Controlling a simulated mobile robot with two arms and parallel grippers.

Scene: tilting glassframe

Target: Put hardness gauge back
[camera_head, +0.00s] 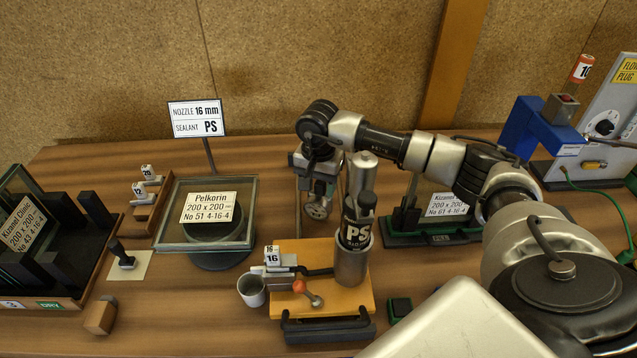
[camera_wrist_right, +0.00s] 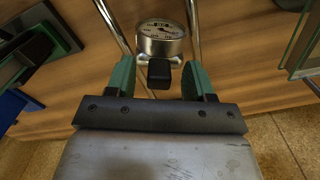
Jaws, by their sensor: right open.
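The hardness gauge (camera_wrist_right: 161,38), a round metal dial with a black block below it, shows in the right wrist view. It also shows in the head view (camera_head: 317,208), under my right gripper. My right gripper (camera_wrist_right: 157,78) is open, its green fingers on either side of the black block, with gaps visible. In the head view my right gripper (camera_head: 316,184) points down behind the orange-yellow board. Metal rods (camera_wrist_right: 194,28) stand on both sides of the dial. I cannot tell whether the gauge rests on anything. My left gripper is not in view.
The board (camera_head: 345,295) holds a PS sealant cartridge (camera_head: 357,228) in a metal cup, close to my right gripper. A glass unit labelled Pelkorin (camera_head: 208,207) stands left, and a green-based rack (camera_head: 440,235) stands right. A small grey cup (camera_head: 252,291) is at the front.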

